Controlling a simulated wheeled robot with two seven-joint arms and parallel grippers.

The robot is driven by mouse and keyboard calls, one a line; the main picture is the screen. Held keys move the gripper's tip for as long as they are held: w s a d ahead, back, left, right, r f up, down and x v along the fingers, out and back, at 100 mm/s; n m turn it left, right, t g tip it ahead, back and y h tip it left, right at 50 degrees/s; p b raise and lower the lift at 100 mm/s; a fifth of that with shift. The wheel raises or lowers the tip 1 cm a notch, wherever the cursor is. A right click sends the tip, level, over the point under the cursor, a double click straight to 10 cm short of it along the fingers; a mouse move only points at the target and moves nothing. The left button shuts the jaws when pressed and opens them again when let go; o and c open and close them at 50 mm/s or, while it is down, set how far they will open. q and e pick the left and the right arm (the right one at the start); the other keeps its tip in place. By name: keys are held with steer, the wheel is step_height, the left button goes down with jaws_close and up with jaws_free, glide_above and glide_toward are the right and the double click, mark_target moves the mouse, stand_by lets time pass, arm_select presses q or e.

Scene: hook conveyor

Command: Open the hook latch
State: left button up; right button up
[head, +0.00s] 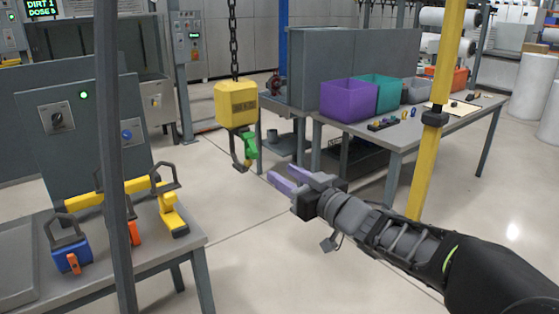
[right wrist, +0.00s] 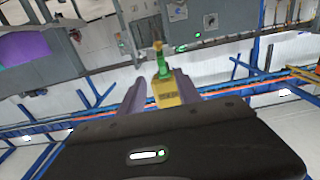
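A yellow hoist block (head: 236,104) hangs from a black chain, with a dark hook (head: 238,150) below it. A green latch (head: 249,143) sits at the right side of the hook. My right gripper (head: 283,178) has purple fingers, spread apart and empty, to the right of and slightly below the hook. In the right wrist view the yellow block (right wrist: 166,92) and green latch (right wrist: 162,68) appear beyond the gap between the open fingers (right wrist: 159,98). Whether the latch is open or shut is hard to tell. My left gripper is not in view.
A grey table (head: 400,135) at the back right holds purple (head: 348,99) and teal bins. A yellow post (head: 437,100) stands before it. A grey bench (head: 185,240) at left carries yellow, blue and orange handled parts. Open floor lies below the hook.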

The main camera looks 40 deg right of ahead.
mark_target(256, 156)
steer(key=shift+a+r, duration=0.1)
steer(key=shift+r, duration=0.05)
steer(key=shift+w, duration=0.15)
steer(key=w+b, duration=0.3)
steer(key=w, duration=0.6)
steer(key=shift+w+d, duration=0.2)
steer(key=shift+w, duration=0.85)
steer(key=shift+c, duration=0.3)
jaws_close()
